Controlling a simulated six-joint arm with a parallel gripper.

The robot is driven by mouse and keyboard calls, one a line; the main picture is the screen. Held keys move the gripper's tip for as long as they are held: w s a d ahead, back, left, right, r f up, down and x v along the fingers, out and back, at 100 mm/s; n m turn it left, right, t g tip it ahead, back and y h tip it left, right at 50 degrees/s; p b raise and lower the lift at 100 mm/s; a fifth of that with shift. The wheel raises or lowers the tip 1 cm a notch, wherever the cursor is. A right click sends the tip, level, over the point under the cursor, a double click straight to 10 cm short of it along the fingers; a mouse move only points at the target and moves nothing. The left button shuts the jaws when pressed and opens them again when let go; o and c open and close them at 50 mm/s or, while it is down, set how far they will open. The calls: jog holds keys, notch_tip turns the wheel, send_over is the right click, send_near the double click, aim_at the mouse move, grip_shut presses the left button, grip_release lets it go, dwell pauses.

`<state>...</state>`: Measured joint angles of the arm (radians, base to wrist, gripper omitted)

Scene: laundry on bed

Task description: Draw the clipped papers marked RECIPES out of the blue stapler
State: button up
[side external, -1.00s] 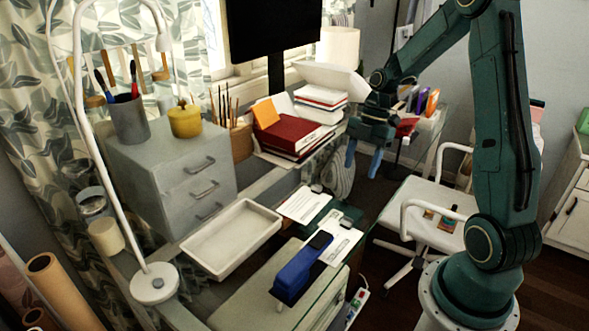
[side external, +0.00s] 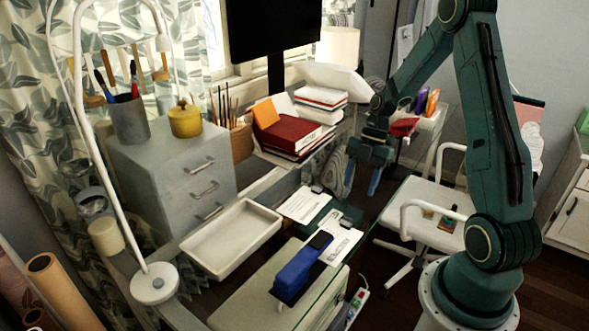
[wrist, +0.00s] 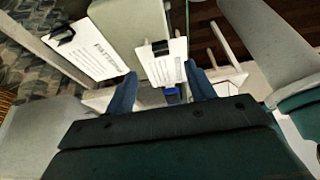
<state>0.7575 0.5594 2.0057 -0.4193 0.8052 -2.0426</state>
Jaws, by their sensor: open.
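The blue stapler (side external: 297,272) lies on the pale green-grey top of a low unit. A white clipped sheet (side external: 338,246) reaches from its far end; its inner edge is hidden by the stapler. In the wrist view this sheet (wrist: 165,68) has a black clip (wrist: 160,47), and a bit of the blue stapler (wrist: 172,91) shows beyond it. I cannot read RECIPES on it. My gripper (side external: 363,176) is open and empty, above and beyond the sheet and apart from it. Its blue fingers (wrist: 160,72) appear either side of the sheet in the wrist view.
A second clipped sheet (side external: 302,205), apparently headed PATTERNS in the wrist view (wrist: 90,48), lies beside the first. An empty white tray (side external: 232,238) is left of the stapler. Red books (side external: 290,134) and a grey drawer unit (side external: 175,165) stand behind. A white chair (side external: 425,210) is at right.

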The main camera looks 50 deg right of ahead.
aim_at(348, 220)
jog(key=x, duration=1)
jog(key=shift+a, duration=0.15)
jog(key=c, duration=1.1)
jog(key=shift+o, duration=0.2)
jog(key=shift+d, duration=0.2)
jog(key=shift+d, duration=3.6)
jog(key=shift+r, duration=0.1)
notch_tip(348, 220, up, 8)
